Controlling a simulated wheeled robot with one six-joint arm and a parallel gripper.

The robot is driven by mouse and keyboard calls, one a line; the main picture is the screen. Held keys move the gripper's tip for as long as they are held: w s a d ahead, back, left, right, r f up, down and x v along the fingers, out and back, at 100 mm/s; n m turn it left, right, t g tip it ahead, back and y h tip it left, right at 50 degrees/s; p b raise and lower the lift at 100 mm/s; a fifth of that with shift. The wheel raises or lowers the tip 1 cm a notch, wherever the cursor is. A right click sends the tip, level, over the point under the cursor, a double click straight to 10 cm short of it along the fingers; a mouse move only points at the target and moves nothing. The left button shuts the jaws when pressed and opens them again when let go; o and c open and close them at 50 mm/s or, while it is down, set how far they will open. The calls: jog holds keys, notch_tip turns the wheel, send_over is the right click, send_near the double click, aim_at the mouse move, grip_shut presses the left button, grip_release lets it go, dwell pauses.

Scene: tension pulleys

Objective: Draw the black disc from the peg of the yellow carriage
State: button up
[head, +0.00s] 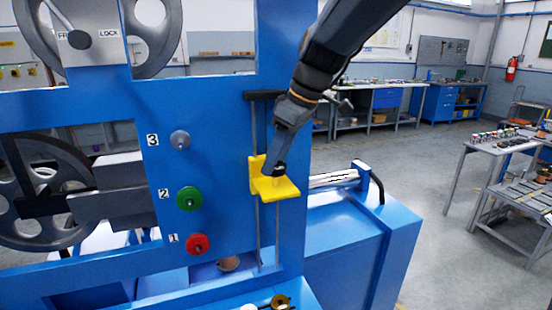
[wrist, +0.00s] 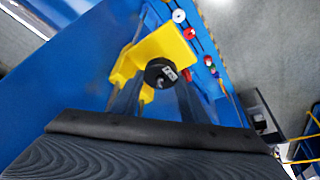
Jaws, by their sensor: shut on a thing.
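The yellow carriage (head: 276,190) sits on two vertical rods at the right side of the blue frame. It also shows in the wrist view (wrist: 168,45), with a yellow part beside its plate. The black disc (wrist: 160,72), with a small pale label on its face, is in front of the carriage. My gripper (head: 278,169) reaches down from above right, its tips just over the carriage plate. It is shut on the black disc. The peg is hidden, so I cannot tell whether the disc is still around it.
Numbered knobs stand on the blue panel left of the carriage: grey (head: 180,140), green (head: 189,198) and red (head: 197,244). Spoked wheels (head: 45,190) are at the far left. A blue bench (head: 345,250) is at lower right. Open floor (head: 440,235) lies beyond it.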

jog(key=shift+r, duration=0.15)
dwell(0.5)
jog(key=shift+r+p, duration=1.1)
jog(key=shift+r, duration=0.55)
jog(key=shift+r+p, duration=0.55)
jog(key=shift+r, duration=0.3)
jog(key=shift+r+p, duration=1.3)
jog(key=shift+r, duration=0.75)
jog(key=shift+a+f, duration=0.1)
